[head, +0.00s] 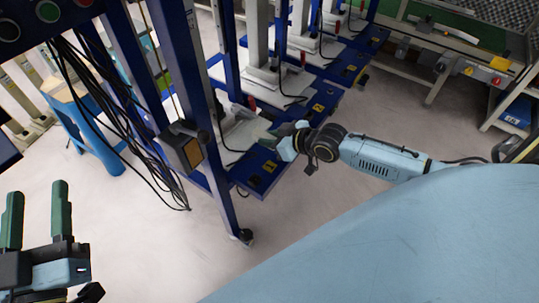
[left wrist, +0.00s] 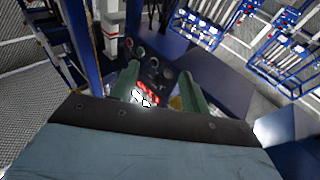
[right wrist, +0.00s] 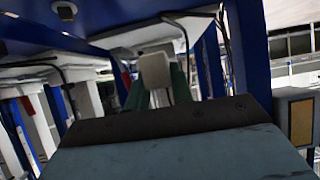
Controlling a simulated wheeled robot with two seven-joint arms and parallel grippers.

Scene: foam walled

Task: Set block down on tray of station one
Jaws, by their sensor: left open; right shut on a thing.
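A pale grey block (right wrist: 155,72) sits between the green fingers of my right gripper in the right wrist view. My right gripper (head: 270,139) is shut on it, at the near end of the blue station frame. In the head view the block is too small and covered to make out clearly. A white tray plate (head: 238,135) lies on the blue station base beside the right gripper. I cannot tell whether the block touches it. My left gripper (head: 37,215) is open and empty at the lower left, away from the station; its fingers also show in the left wrist view (left wrist: 160,85).
A blue upright post (head: 190,85) with a dark box (head: 181,148) stands left of the right gripper. Black cables (head: 105,110) hang left of it. More white station plates (head: 300,50) run behind. The floor (head: 310,225) in front is clear.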

